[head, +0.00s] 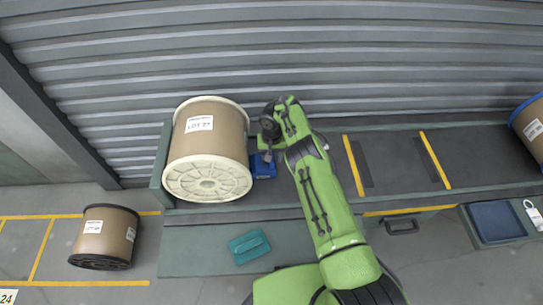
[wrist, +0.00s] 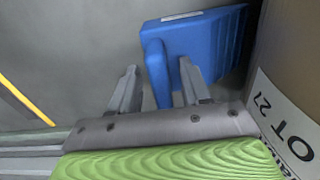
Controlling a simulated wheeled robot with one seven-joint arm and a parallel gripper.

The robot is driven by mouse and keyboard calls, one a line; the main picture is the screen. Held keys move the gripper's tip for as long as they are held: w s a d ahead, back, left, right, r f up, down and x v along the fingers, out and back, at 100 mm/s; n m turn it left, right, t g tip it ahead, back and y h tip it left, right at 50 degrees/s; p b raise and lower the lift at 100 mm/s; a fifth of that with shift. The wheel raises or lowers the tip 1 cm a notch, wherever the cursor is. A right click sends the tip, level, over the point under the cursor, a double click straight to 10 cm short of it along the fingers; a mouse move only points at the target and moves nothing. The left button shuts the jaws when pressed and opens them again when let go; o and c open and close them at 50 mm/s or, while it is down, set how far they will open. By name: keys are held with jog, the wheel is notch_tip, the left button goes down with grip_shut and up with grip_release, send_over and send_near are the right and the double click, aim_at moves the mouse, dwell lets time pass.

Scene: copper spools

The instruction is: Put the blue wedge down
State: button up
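The blue wedge (head: 263,168) is on the grey shelf (head: 290,188), close to the right side of the large copper spool (head: 215,140) with the cream flange. My gripper (head: 268,152) is right at the wedge, and my arm hides part of the area. In the wrist view, the wedge (wrist: 205,45) has an upright blue grip that stands between the two fingers of my gripper (wrist: 158,80). A gap shows on both sides of the grip, so the fingers are open around it. The wedge's underside is hidden.
The spool's labelled side (wrist: 290,120) is close on the right in the wrist view. A teal object (head: 249,246) lies on the lower step. A smaller spool (head: 106,236) stands on the floor at left. The shelf right of my arm, between yellow stripes (head: 354,165), is clear.

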notch_tip(320, 180, up, 12)
jog(key=p, duration=0.4)
jog(key=s+d+r+m+t+y, duration=0.1)
jog(key=d+r+t, duration=0.15)
jog(key=r, duration=0.95)
jog(key=d+r+m+t+y, duration=0.1)
jog(key=d+r, duration=0.2)
jog(key=r, duration=0.8)
jog(key=s+d+r, duration=0.2)
jog(key=s+r, duration=0.6)
jog(key=r, duration=0.1)
jog(key=s+d+r+n+t, duration=0.1)
jog(key=s+r+t, duration=0.15)
jog(key=s, duration=1.35)
jog(key=s+d+f+n+h, duration=0.1)
jog(key=s+f, duration=0.3)
jog(key=s, duration=0.7)
jog(key=shift+s+d+h, duration=0.35)
jog(key=shift+d+h, duration=0.15)
jog(key=shift+d, duration=0.3)
jog(key=shift+r, duration=0.15)
